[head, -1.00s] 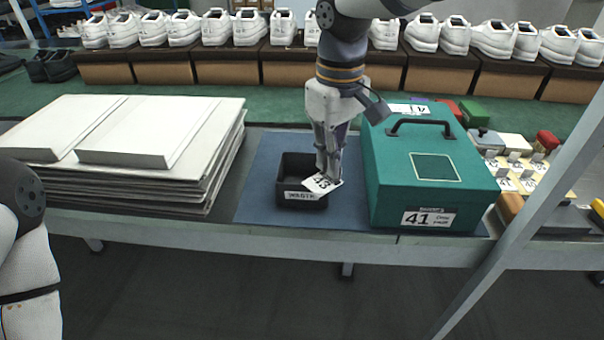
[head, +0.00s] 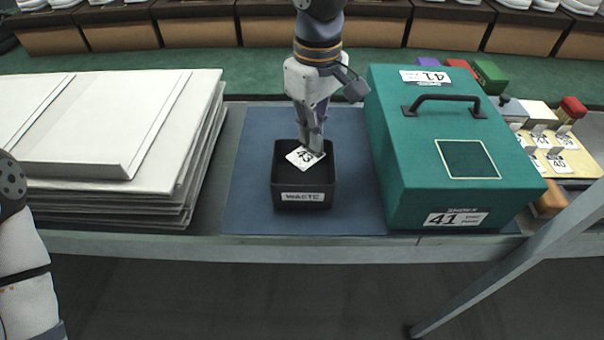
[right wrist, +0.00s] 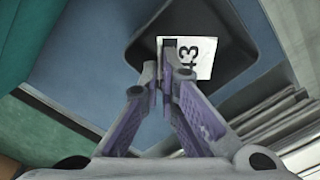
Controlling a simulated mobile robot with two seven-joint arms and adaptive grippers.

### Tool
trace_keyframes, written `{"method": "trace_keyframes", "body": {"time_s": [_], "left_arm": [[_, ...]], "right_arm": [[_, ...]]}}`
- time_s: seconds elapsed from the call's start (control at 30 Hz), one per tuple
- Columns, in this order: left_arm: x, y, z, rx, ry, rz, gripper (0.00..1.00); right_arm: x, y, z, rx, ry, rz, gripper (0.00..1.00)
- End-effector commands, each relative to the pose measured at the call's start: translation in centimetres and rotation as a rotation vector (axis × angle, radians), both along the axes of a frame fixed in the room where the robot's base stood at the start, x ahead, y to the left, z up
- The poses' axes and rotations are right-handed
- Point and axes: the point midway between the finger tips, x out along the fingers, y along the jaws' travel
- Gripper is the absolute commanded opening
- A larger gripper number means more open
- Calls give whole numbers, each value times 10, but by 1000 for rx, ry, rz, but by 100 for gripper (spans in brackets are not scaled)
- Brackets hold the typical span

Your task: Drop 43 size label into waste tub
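The white 43 size label (head: 304,158) is pinched between the fingertips of my right gripper (head: 312,147). It hangs tilted over the opening of the black waste tub (head: 303,198), near its back part. In the right wrist view the fingers (right wrist: 168,75) are close together on the label (right wrist: 203,55), with the dark tub (right wrist: 235,35) behind it. The label's height above the tub floor is hard to judge. My left arm shows at the left edge of the head view, but its gripper is out of sight.
The tub stands on a blue mat (head: 252,185). A teal box (head: 410,190) marked 41 with a black handle stands close on the right. Stacked white boards (head: 170,120) lie on the left. Farther right are several small labels and coloured blocks (head: 489,77).

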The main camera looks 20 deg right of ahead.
Motion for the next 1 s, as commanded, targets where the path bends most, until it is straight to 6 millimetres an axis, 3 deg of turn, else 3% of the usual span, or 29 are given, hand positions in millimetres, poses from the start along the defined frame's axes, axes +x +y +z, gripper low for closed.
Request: {"method": "trace_keyframes", "body": {"time_s": [0.2,0.3,0.33,0.63,0.77,1.0], "left_arm": [[1,0,1,0,-3,0,40],[1,0,1,0,-3,0,40],[1,0,1,0,-3,0,40],[1,0,1,0,-4,0,40],[1,0,1,0,-4,0,40],[1,0,1,0,-4,0,40]], "right_arm": [[0,0,2,0,-4,0,0],[0,0,2,0,-4,0,26],[0,0,2,0,-4,0,28],[0,0,4,0,-4,-1,28],[1,0,28,0,-8,-1,28],[1,-1,92,0,-8,-1,28]]}}
